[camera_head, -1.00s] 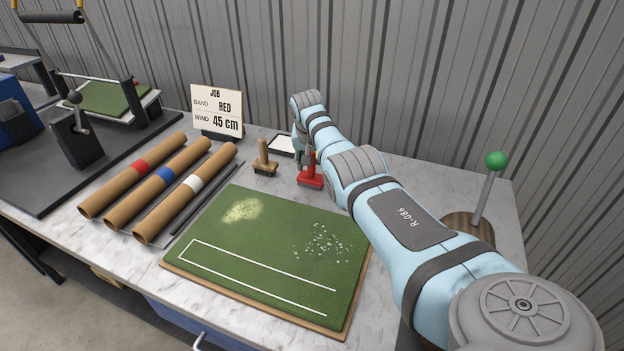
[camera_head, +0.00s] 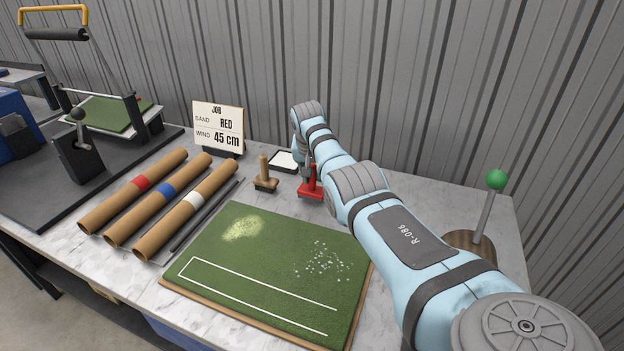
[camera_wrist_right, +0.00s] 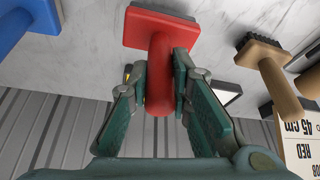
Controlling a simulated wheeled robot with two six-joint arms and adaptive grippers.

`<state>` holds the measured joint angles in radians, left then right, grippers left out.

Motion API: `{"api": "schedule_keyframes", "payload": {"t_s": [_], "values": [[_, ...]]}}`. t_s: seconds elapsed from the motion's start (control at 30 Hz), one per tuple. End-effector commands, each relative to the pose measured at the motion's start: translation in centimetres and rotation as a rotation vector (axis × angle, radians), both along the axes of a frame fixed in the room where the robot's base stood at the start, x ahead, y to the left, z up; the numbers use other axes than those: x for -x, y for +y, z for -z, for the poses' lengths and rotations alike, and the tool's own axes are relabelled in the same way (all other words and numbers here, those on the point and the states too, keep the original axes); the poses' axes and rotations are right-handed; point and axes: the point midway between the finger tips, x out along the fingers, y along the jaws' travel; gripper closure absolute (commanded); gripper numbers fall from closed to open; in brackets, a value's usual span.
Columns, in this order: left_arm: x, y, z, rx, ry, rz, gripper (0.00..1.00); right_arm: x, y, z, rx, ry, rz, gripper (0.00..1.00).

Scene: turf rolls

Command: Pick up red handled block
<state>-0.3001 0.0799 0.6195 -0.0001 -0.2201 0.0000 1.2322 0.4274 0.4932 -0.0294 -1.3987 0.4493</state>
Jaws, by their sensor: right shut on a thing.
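The red handled block (camera_head: 311,191) is at the back of the table, just behind the turf mat, with its handle upright. My right gripper (camera_head: 309,166) is at this handle, partly hidden by my own arm. In the right wrist view the block's flat red base (camera_wrist_right: 160,29) lies beyond the fingertips. The two green fingers of my right gripper (camera_wrist_right: 160,80) are closed on either side of the round red handle. I cannot tell whether the base touches the table or hangs just above it. My left gripper is not in view.
A wooden handled block (camera_head: 264,178) stands left of the red one. A blue handled thing (camera_wrist_right: 22,24) shows in the wrist view. Behind are a white tray (camera_head: 284,161) and a job sign (camera_head: 218,126). A green-knobbed lever (camera_head: 490,205) stands at right; turf (camera_head: 265,265) lies in front.

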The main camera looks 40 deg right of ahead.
Motion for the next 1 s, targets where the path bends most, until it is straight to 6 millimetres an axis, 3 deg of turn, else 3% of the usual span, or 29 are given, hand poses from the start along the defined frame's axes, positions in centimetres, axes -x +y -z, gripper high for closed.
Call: {"api": "schedule_keyframes", "payload": {"t_s": [0.17,0.4,0.53,0.7,0.93,0.97,1.0], "values": [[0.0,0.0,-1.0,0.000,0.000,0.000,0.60,-0.1,-0.1,-5.1,0.002,-0.007,-0.001,1.00],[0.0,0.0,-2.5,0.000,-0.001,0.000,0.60,-0.1,0.0,-13.9,-0.001,-0.004,-0.001,1.00],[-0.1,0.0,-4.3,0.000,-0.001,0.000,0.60,0.0,0.0,-17.2,-0.001,-0.002,0.000,1.00],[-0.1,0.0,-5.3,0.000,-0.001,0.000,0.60,-0.1,0.0,-18.6,0.000,-0.003,-0.001,1.00],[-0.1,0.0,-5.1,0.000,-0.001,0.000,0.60,-0.1,0.0,-18.4,0.001,-0.002,0.000,1.00],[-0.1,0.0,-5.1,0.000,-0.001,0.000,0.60,-0.1,0.0,-18.4,0.001,-0.002,0.000,0.83],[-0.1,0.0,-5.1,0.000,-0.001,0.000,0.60,-0.1,0.0,-18.4,0.001,-0.002,0.000,0.89]]}}
